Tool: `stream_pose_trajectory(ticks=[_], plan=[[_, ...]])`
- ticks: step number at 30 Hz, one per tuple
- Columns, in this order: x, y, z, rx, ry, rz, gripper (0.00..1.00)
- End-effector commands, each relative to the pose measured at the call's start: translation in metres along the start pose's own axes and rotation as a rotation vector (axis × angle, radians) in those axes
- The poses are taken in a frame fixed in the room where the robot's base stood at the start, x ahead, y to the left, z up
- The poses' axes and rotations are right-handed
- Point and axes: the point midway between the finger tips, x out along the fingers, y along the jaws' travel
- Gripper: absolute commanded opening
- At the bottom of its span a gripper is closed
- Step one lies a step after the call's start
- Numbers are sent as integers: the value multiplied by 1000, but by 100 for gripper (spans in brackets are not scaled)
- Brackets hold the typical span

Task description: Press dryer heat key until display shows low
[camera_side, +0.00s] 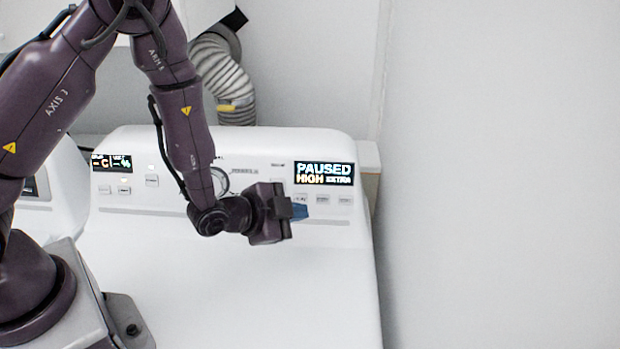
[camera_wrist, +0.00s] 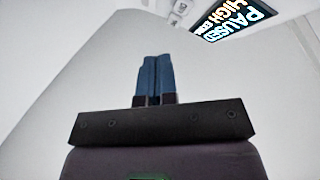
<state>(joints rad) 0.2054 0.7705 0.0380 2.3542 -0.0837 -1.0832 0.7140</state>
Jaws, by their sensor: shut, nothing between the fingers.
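The white dryer (camera_side: 240,285) has a raised back panel with a lit display (camera_side: 324,174) reading "PAUSED", "HIGH" and "EXTRA".
A second display (camera_side: 111,163) and several keys are on the panel's left, beside a round dial (camera_side: 219,181) partly behind my arm. A ribbed vent hose (camera_side: 224,72) rises behind the panel. The dryer top is clear, and a bare wall (camera_side: 500,180) stands right.

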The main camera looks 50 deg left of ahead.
Motion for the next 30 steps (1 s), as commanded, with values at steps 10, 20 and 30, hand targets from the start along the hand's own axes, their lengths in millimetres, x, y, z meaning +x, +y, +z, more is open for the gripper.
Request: stream_pose_trajectory(ticks=[10, 20, 30], plan=[[0, 0, 0, 0, 0, 0, 0], [-14, 11, -12, 1, 4, 3, 0], [-27, 19, -19, 0, 0, 0, 0]])
